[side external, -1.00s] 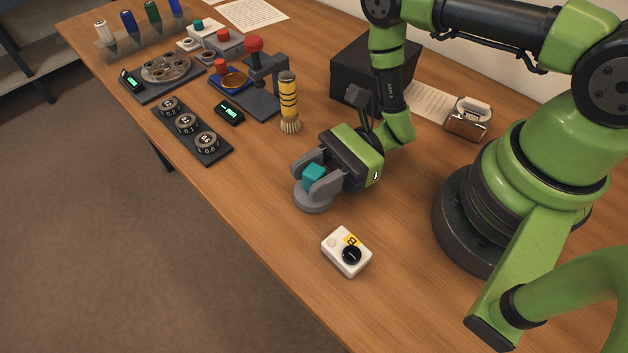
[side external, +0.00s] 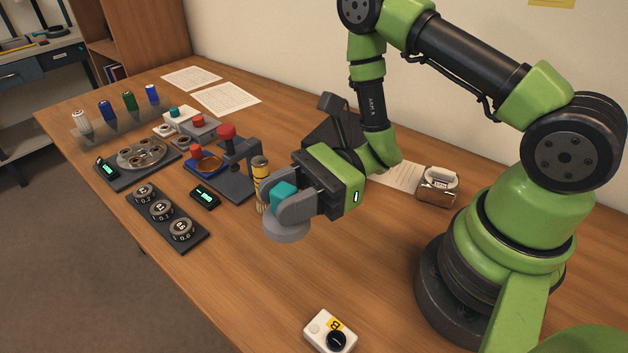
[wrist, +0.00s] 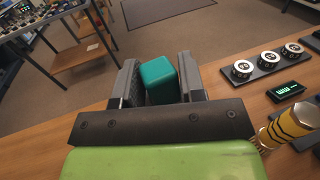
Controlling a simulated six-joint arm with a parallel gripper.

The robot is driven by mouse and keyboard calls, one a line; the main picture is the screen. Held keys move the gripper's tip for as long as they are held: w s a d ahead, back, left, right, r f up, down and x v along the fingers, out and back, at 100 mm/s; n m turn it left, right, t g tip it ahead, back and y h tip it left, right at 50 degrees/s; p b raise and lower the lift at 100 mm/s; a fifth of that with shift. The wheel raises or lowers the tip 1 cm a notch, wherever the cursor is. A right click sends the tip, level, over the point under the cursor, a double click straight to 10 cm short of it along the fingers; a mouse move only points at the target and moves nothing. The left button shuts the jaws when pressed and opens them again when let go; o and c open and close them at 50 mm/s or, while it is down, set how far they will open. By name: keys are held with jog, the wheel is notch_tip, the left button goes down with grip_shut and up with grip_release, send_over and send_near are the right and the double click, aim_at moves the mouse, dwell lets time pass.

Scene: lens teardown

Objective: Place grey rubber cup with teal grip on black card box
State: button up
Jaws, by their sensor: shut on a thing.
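The grey rubber cup (side external: 287,231) has a teal grip (side external: 284,195) on top. My gripper (side external: 290,201) is shut on the teal grip and holds the cup up off the table, tilted little if at all. In the wrist view the teal grip (wrist: 158,80) sits between the two fingers (wrist: 156,84), and the grey cup is hidden below. The black card box (side external: 325,130) stands at the back of the table, behind my wrist, and is largely hidden by my arm. It is not in the wrist view.
A tray of weights (side external: 165,215) lies further left. A white box with a black dial (side external: 330,332) lies in front.

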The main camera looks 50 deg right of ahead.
jog(key=w+d+r+m+t+h, duration=0.3)
jog(key=d+m+t+h, duration=0.15)
jog(key=d, duration=0.35)
jog(key=w+d+r+m+t+h, duration=0.35)
jog(key=d+m+h, duration=0.2)
jog(key=d, duration=0.35)
jog(key=w+d+r+m+t+h, duration=0.2)
jog(key=d+m+t+h, duration=0.3)
jog(key=d, duration=0.3)
jog(key=h, duration=0.2)
send_over(346, 131)
notch_tip(346, 131, down, 5)
jog(key=shift+n, duration=0.3)
jog(key=shift+d+f, duration=0.1)
jog(key=shift+f, duration=2.2)
jog(key=o, duration=0.9)
jog(key=shift+f, duration=0.1)
jog(key=shift+o, duration=0.2)
